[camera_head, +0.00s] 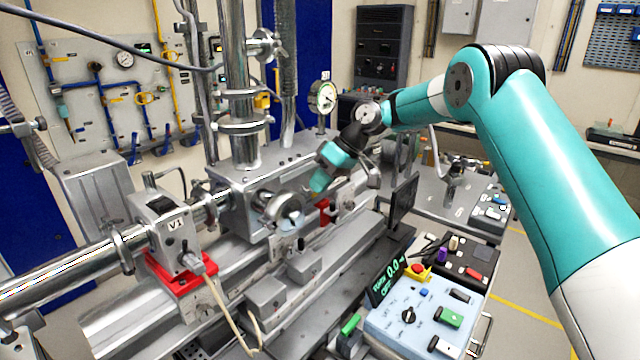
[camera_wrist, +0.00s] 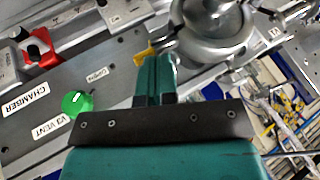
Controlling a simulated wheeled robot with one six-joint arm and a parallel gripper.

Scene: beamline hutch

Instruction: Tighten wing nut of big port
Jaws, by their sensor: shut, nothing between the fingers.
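A large round silver port (camera_wrist: 212,28) with a domed face and a clamp ring shows at the top of the wrist view, just beyond my fingertips. A small yellow piece (camera_wrist: 147,52) lies at the fingertips on the port's left side; I cannot tell whether it is the wing nut. My gripper (camera_wrist: 157,62) is shut, its teal fingers together and empty.
A panel with a green knob (camera_wrist: 76,103) labelled V3 VENT and a red clamp (camera_wrist: 40,48) is close by in the wrist view. The silver chamber (camera_head: 240,205), a dial gauge (camera_head: 325,96) and a dark screen (camera_head: 402,205) stand around the arm. A control box (camera_head: 415,310) is in front.

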